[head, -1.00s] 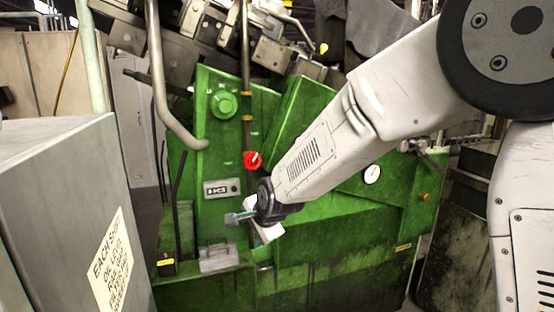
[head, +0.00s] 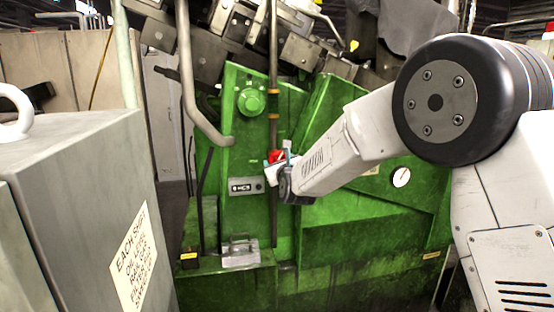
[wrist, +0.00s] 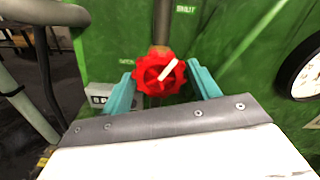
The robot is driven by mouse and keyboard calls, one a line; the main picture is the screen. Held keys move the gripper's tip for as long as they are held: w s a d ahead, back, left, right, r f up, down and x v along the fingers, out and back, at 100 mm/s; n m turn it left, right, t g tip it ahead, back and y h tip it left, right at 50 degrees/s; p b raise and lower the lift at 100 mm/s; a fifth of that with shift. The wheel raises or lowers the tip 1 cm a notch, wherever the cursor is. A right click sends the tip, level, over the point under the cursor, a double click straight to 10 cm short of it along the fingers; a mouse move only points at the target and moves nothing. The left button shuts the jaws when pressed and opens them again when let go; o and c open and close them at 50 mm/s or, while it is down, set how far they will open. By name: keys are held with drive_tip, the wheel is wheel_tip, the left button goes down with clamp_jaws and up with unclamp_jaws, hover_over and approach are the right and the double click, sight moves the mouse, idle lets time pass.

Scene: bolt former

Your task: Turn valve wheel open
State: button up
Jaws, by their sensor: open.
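The red valve wheel (wrist: 160,75) has a scalloped rim and a white mark across its face. It sits on a brownish vertical pipe against the green machine. In the wrist view it lies between the two teal fingers of my gripper (wrist: 164,88), with a gap on each side. In the head view the wheel (head: 276,156) is partly hidden behind my gripper (head: 278,163), which is at the wheel. My gripper is open and holds nothing. The wrist view does not clearly show how deep the fingers reach past the rim.
A round gauge (wrist: 305,70) is at the right in the wrist view. A green knob (head: 251,101) is above the wheel. A bent grey pipe (head: 190,85) runs to its left. A grey cabinet (head: 75,160) with a sign (head: 134,262) stands at the near left.

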sight(276, 158)
drive_tip(key=shift+x, duration=1.65)
drive_tip(key=c, duration=0.7)
